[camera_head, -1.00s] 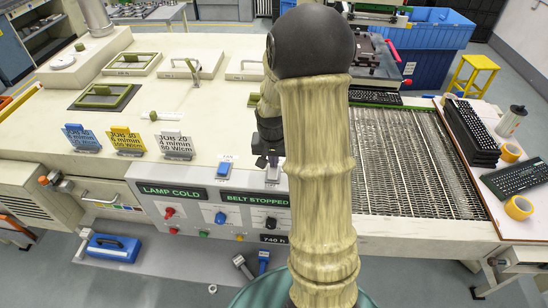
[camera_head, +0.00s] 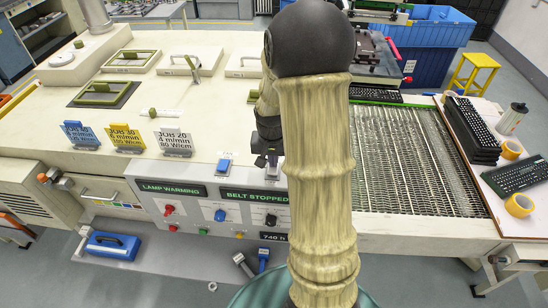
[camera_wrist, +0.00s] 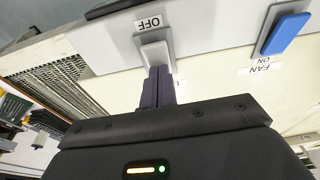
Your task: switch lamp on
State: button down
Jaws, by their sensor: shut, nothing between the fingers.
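A pale grey rocker switch stands on top of the control panel. It shows in the wrist view (camera_wrist: 156,52) with an OFF label by its far end. My gripper (camera_wrist: 158,76) is shut and empty, its fingertips at the near end of this switch and seemingly touching it. In the head view my gripper (camera_head: 268,160) is over the panel's top edge, partly hidden by my arm. The panel's left display (camera_head: 172,189) reads LAMP WARMING.
A blue fan switch (camera_head: 223,168) sits just left of the grey one. The right display (camera_head: 255,196) reads BELT STOPPED. Coloured knobs line the panel front. Job cards (camera_head: 126,138) stand to the left. The mesh belt (camera_head: 410,160) lies right of my arm.

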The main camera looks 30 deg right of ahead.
jog(key=shift+s+a, duration=0.15)
jog(key=shift+s, duration=0.05)
jog(key=shift+r, duration=0.15)
jog(key=r+p, duration=0.3)
jog(key=shift+w+r, duration=0.25)
jog(key=shift+r, duration=0.1)
notch_tip(320, 180, up, 10)
jog(key=w+d+b, duration=0.1)
jog(key=b, duration=0.2)
jog(key=shift+w, duration=0.25)
jog(key=shift+d, duration=0.2)
jog(key=shift+f, duration=0.15)
